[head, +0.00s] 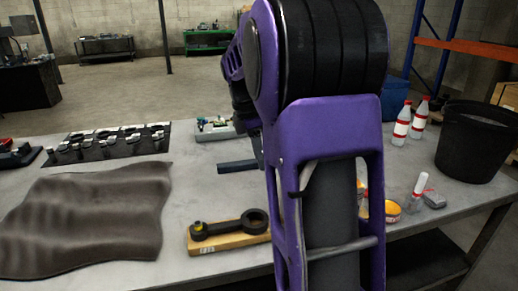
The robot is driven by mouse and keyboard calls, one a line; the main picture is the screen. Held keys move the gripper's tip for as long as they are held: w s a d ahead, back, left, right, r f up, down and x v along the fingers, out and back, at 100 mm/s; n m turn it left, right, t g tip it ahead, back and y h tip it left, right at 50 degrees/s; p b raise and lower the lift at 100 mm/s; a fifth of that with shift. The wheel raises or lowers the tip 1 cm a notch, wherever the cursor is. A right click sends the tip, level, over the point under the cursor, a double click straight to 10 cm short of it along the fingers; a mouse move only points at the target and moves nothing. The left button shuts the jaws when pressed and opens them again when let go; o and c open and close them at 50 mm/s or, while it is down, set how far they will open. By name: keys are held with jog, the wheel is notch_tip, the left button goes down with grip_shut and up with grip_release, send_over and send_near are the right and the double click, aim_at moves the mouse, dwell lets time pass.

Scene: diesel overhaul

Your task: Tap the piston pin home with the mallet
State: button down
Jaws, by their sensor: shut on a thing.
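My gripper (257,152) shows only in part beside my purple arm, which hides most of it. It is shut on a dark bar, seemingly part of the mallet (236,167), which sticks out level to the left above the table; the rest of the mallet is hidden. A black connecting rod (228,226) lies on a wooden block (203,248) in front of the gripper, its large ring to the right. A small brass-coloured part shows at the rod's left end; I cannot tell whether it is the piston pin. No piston is clearly visible.
A wrinkled dark mat (85,222) covers the table's left front. Behind it lies a black strip with several metal parts (108,141). A tray of small items (213,129) stands behind the mallet. Bottles (402,124), an orange tin (391,211) and a black bin (474,145) stand right.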

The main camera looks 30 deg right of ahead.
aim_at(257, 167)
notch_tip(257, 167, down, 3)
jog(key=shift+r+b, duration=0.1)
jog(key=shift+b, duration=1.05)
jog(key=shift+r, duration=0.1)
jog(key=shift+r+p, duration=0.1)
jog(key=shift+p, duration=0.65)
notch_tip(257, 167, down, 6)
jog(key=b, duration=0.3)
jog(key=r+p, duration=0.4)
jog(key=shift+w+a, duration=0.1)
jog(key=shift+a, duration=0.1)
